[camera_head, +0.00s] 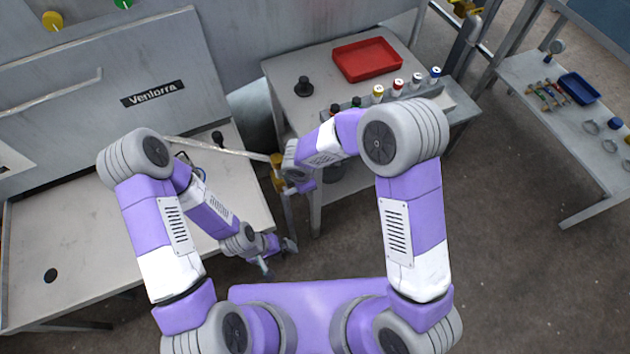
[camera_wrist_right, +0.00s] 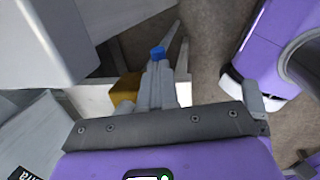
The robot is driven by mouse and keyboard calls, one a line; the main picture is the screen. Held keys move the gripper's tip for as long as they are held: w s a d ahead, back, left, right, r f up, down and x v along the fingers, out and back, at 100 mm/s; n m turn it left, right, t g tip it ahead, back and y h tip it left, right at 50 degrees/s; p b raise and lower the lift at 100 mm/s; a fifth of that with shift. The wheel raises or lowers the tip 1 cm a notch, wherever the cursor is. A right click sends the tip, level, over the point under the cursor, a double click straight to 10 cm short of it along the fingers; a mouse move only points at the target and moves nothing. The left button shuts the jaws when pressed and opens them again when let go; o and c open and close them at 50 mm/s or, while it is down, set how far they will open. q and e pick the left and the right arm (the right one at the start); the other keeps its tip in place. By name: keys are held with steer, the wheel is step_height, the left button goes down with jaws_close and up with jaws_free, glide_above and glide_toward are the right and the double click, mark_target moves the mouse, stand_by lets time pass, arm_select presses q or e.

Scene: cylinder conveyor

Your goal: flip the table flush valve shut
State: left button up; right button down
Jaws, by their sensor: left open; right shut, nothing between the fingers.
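A yellow-brass fitting (camera_head: 277,172), which looks like the flush valve, sits by the table edge at the end of a pale bar. My left gripper (camera_head: 277,257) is open and empty, low near the left table's front right corner.
The left table (camera_head: 90,235) has a grey panel behind it. A shelf with a blue tray (camera_head: 579,88) stands far right. Floor between is clear.

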steer(key=shift+f, duration=0.3)
steer(key=shift+d, duration=0.2)
stand_by(0.3)
steer(key=p+v, duration=0.6)
steer(key=v, duration=0.8)
steer(key=shift+w+d, duration=0.15)
steer(key=shift+d, duration=0.2)
